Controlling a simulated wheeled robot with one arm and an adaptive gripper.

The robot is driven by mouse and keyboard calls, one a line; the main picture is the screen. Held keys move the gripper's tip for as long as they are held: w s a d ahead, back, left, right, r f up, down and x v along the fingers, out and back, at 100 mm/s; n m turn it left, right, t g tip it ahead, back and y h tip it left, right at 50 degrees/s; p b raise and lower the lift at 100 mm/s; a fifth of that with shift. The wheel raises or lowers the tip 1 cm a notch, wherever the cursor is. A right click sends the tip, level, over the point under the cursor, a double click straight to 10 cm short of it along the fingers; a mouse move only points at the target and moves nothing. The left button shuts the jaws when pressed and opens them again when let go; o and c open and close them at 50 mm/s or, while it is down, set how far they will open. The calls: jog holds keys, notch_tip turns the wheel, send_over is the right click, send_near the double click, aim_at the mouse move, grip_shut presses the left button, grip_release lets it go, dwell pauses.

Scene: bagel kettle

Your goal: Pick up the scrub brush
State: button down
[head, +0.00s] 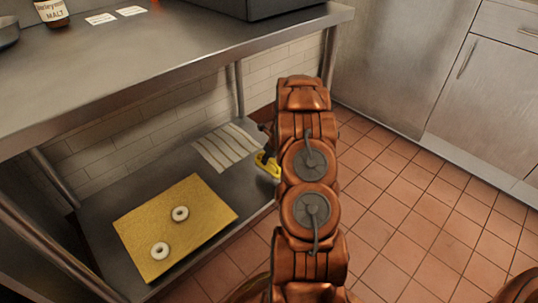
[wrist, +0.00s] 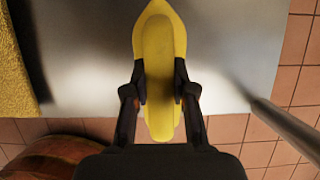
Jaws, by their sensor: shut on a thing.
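The scrub brush is a long yellow thing with a tapered end; in the wrist view the brush (wrist: 160,40) runs lengthwise between my fingers. My gripper (wrist: 160,85) is shut on it, with one dark finger against each side near its middle. In the head view a small part of the yellow brush (head: 268,166) shows at the right end of the lower metal shelf (head: 215,257). My copper-coloured arm hides the rest and most of the gripper there. I cannot tell whether the brush touches the shelf.
A yellow board (head: 150,225) with two white rings, like bagels, lies on the lower shelf. A pale striped cloth or rack (head: 228,147) lies behind it. The upper counter (head: 150,70) overhangs the shelf. A table leg (wrist: 285,125) stands close right of my gripper. Tiled floor is open at right.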

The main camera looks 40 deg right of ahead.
jog(key=s+a+r+p, duration=0.1)
jog(key=s+a+p, duration=0.1)
jog(key=s+a, duration=0.5)
jog(key=a, duration=0.3)
jog(key=shift+s, duration=0.35)
jog(key=c, duration=1.5)
grip_release()
grip_shut()
jog(key=shift+s, duration=0.1)
